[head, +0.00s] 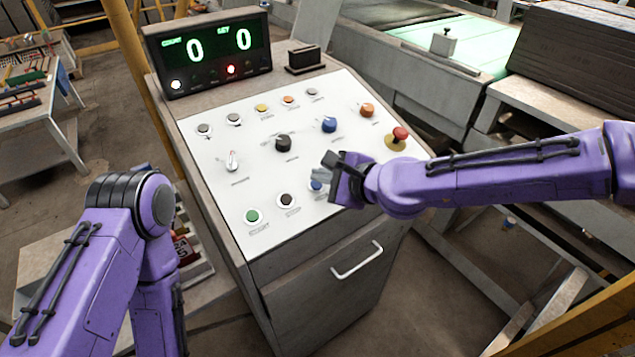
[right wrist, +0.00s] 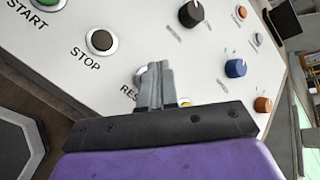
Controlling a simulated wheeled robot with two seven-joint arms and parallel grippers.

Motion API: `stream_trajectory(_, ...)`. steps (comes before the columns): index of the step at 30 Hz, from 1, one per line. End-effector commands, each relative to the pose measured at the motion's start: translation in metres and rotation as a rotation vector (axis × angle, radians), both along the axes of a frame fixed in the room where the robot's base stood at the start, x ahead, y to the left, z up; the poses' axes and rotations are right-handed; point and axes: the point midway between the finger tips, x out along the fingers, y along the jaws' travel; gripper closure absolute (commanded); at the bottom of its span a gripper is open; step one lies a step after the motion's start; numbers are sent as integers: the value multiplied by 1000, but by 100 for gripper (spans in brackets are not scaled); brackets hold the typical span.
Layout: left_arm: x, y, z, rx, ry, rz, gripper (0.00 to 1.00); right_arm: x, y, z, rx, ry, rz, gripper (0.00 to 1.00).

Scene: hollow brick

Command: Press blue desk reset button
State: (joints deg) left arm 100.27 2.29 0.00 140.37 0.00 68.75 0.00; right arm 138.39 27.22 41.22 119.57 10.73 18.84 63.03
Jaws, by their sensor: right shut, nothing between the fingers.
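The blue reset button (head: 316,185) is on the sloping white desk panel, in the lower row right of the black stop button (head: 287,200). It is partly covered by my right gripper (head: 322,174), whose shut, empty fingers are right at it. In the right wrist view the shut fingers (right wrist: 152,82) point at the panel and hide most of the reset button, leaving part of its pale ring and the letters "RES" visible. I cannot tell whether the fingertips touch the button. My left arm is at the lower left; its gripper is out of view.
The green start button (head: 252,216) is left of stop. A blue knob (head: 328,124), a black knob (head: 283,143) and a red mushroom button (head: 397,138) stand up from the panel. The display (head: 210,52) reads 0 and 0. A drawer handle (head: 357,260) juts out below.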

Motion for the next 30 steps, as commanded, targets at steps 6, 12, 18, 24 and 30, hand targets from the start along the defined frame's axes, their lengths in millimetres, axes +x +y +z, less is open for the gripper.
stream_trajectory(6, 0, 0, 0, 0, 0, 0, 68, 0, 0, 0, 0, 0, 0, 100)
stream_trajectory(12, 0, 0, 0, 0, 0, 0, 68, 0, 0, 0, 0, 0, 0, 100)
stream_trajectory(18, 0, 0, -4, 0, 0, 0, 68, 1, 1, -6, 0, 1, 1, 100)
stream_trajectory(24, 0, 0, -4, 0, 0, 0, 68, 1, 2, -8, 0, 0, 0, 100)
stream_trajectory(30, 0, 0, -4, 0, 0, 0, 68, 1, 2, -8, 0, 0, 0, 100)
